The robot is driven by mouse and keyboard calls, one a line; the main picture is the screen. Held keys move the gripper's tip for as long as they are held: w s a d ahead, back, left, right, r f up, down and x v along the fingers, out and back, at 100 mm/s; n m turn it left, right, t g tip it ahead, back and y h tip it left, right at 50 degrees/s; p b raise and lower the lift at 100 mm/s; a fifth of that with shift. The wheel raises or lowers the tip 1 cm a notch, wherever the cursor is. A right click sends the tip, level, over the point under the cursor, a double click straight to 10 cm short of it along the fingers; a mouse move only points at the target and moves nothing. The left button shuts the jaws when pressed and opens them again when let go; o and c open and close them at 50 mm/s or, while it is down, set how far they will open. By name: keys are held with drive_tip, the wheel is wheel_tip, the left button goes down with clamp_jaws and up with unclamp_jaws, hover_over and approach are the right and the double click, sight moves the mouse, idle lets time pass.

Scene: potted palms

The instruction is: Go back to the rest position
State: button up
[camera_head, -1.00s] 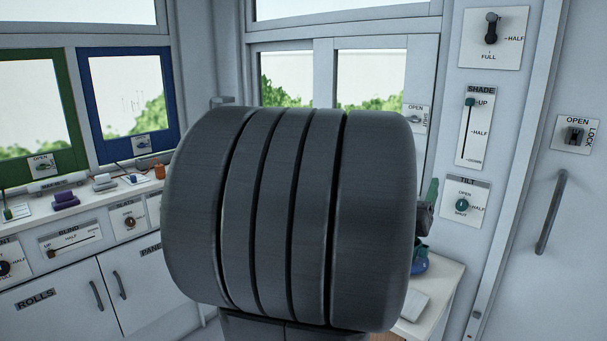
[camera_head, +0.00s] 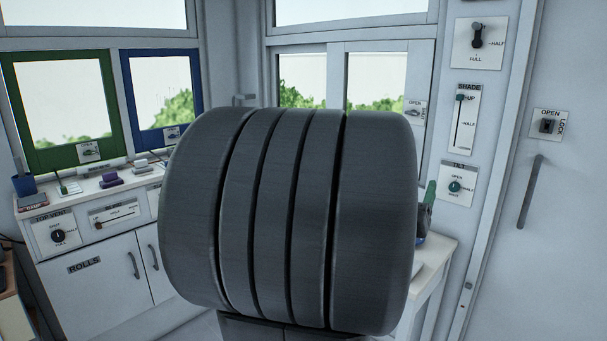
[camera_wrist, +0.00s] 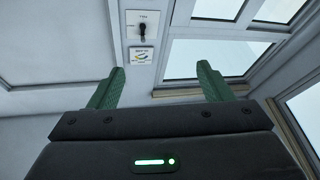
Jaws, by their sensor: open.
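In the wrist view my gripper (camera_wrist: 166,86) shows two green fingers set wide apart, with nothing between them. It points up toward the wall and windows and touches nothing that I can see. In the head view a large dark grey ribbed part of my own arm fills the middle and hides what lies behind it. The fingers cannot be made out clearly in that view.
A counter (camera_head: 75,204) with small items runs along the left, below green (camera_head: 31,112) and blue (camera_head: 127,90) framed windows. A white table (camera_head: 440,262) stands at right, partly hidden. Wall controls and a door (camera_head: 565,220) with a handle (camera_head: 530,192) are further right.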

drive_tip(key=a+f+n+g+y+p, duration=0.3)
drive_tip(key=a+f+y+p, duration=0.3)
drive_tip(key=a+y, duration=0.2)
drive_tip(key=shift+s+a+f+g+y, duration=0.2)
drive_tip(key=shift+s+g+y, duration=0.1)
drive_tip(key=shift+s+g, duration=0.15)
